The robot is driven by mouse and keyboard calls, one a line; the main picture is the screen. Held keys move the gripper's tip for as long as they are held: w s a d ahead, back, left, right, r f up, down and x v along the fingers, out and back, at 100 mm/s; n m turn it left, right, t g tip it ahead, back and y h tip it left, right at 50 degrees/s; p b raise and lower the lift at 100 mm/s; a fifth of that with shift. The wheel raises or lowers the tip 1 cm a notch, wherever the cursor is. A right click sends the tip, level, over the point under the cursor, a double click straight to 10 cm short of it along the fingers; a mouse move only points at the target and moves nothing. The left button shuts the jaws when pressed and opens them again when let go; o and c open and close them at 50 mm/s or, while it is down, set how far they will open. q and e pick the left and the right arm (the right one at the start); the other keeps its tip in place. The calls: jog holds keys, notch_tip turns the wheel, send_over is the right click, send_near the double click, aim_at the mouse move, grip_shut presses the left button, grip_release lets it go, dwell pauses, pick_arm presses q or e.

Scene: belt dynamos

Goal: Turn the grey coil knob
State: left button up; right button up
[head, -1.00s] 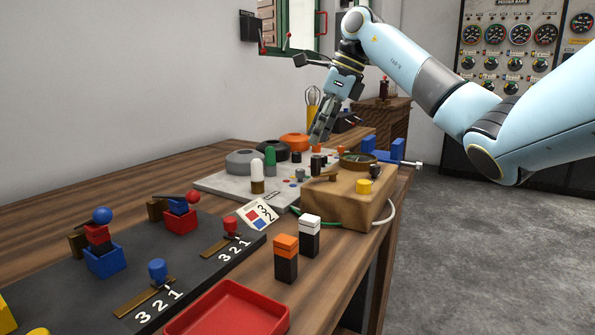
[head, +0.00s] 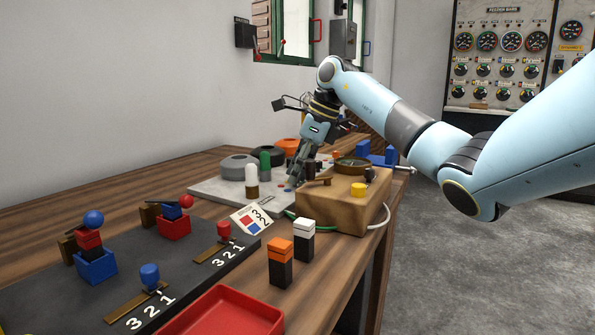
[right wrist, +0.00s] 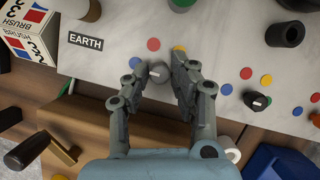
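The grey coil knob (right wrist: 158,73) shows in the right wrist view, a small grey cylinder with a light mark, on the pale board (right wrist: 110,65). My right gripper (right wrist: 158,66) is open, with one finger on each side of the knob. Gaps seem to show between the fingers and the knob. In the head view my right gripper (head: 292,181) points down at the board, and its fingers hide the knob there. My left gripper is not in view.
A dark knob (right wrist: 257,101) and several coloured dots lie beside my right fingers. A wooden box (head: 345,205) with a yellow button stands close in front. A red tray (head: 235,310) lies nearer.

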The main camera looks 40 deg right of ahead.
grip_shut()
jog(key=shift+m, duration=0.3)
jog(key=shift+m+h+p, duration=0.4)
jog(key=shift+m, duration=0.2)
jog(key=m+h+p, duration=0.1)
jog(key=m, duration=0.2)
jog(key=shift+a+r+t, duration=0.1)
jog(key=shift+a+t, duration=0.1)
jog(key=shift+t, duration=0.2)
jog(key=m+h+p, duration=0.1)
jog(key=m, duration=0.2)
jog(key=shift+m+h, duration=0.3)
jog(key=shift+m, duration=0.1)
jog(key=shift+a+m+h+p, duration=0.1)
jog(key=shift+m+h+p, duration=0.5)
jog(key=shift+m, duration=0.9)
